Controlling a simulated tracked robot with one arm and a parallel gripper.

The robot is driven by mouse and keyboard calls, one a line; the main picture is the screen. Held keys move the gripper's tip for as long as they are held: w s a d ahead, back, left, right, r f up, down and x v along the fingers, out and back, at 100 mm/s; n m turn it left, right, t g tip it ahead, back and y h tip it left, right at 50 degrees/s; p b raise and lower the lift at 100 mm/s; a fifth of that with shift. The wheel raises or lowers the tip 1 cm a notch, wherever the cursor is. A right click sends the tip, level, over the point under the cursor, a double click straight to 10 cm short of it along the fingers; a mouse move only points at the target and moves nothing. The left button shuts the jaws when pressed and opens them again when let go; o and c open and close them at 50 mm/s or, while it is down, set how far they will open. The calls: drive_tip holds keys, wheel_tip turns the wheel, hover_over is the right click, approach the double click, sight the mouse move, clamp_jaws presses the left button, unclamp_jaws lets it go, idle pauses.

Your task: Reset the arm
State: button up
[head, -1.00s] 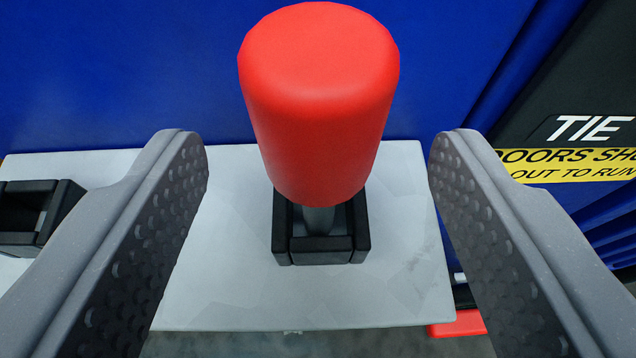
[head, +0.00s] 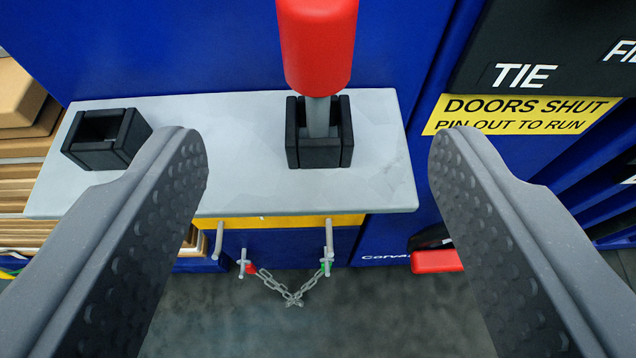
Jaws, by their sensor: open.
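My gripper (head: 318,165) is open and empty, with its two grey, dimpled fingers wide apart at the left and right of the head view. A red-handled tool (head: 318,45) with a grey shaft stands upright in a black square holder (head: 319,150). The holder is on a light grey shelf (head: 240,185). The red handle lies beyond the fingertips, apart from both of them. The top of the handle is cut off by the upper edge of the view.
An empty black holder (head: 104,140) sits on the shelf's left. A chain (head: 290,290) hangs below between metal pins. Stacked cardboard (head: 25,150) stands at left. A blue machine wall (head: 200,45) is behind; a yellow sign (head: 520,113) and a red block (head: 436,262) are at right.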

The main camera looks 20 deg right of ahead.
drive_tip(key=a+r+n+t+y, duration=0.1)
drive_tip(key=a+r+y, duration=0.15)
drive_tip(key=r, duration=0.95)
drive_tip(key=a+r+n+y, duration=0.15)
drive_tip(key=a+r, duration=0.25)
drive_tip(key=r, duration=0.8)
drive_tip(key=s+d+r, duration=0.1)
drive_tip(key=s+r, duration=0.4)
drive_tip(key=r, duration=0.3)
drive_tip(key=s+d+r+n+t, duration=0.1)
drive_tip(key=s+r, duration=0.3)
drive_tip(key=r, duration=0.4)
drive_tip(key=s+d+r, duration=0.3)
drive_tip(key=s+r, duration=0.2)
drive_tip(key=r, duration=0.4)
drive_tip(key=shift+s+t, duration=0.3)
drive_tip(key=shift+t, duration=0.1)
drive_tip(key=shift+d, duration=0.1)
